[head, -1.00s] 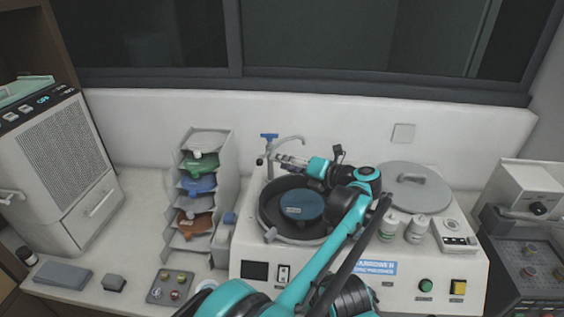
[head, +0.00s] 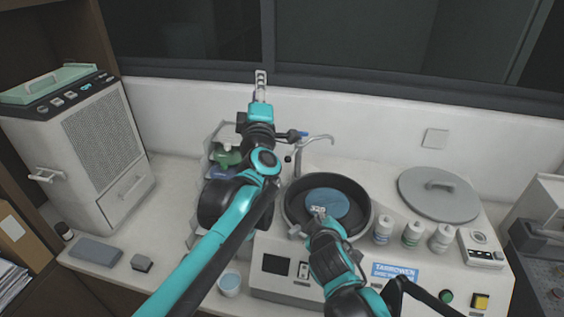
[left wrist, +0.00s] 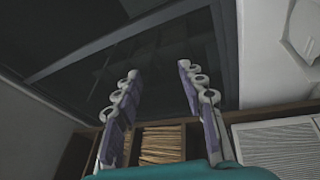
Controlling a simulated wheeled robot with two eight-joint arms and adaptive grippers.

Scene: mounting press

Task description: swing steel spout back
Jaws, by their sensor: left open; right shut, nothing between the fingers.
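The steel spout (head: 316,138) with its blue-handled tap stands behind the round black basin (head: 292,207) of the press. It curves to the right over the basin's back edge. My left gripper (head: 261,82) points up in front of the wall and window, left of the spout and above it, apart from it. It is open and empty in the left wrist view (left wrist: 158,95). My left arm hides part of the rack beside the spout. My right gripper (head: 318,212) is shut and empty over the front of the basin, by the blue disc (head: 328,203).
Bottles (head: 412,234) and a grey round lid (head: 439,194) are on the press right of the basin. A rack with coloured items (head: 224,156) is partly behind my left arm. A white boxy machine (head: 95,140) stands at left. A small cup (head: 230,282) sits in front.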

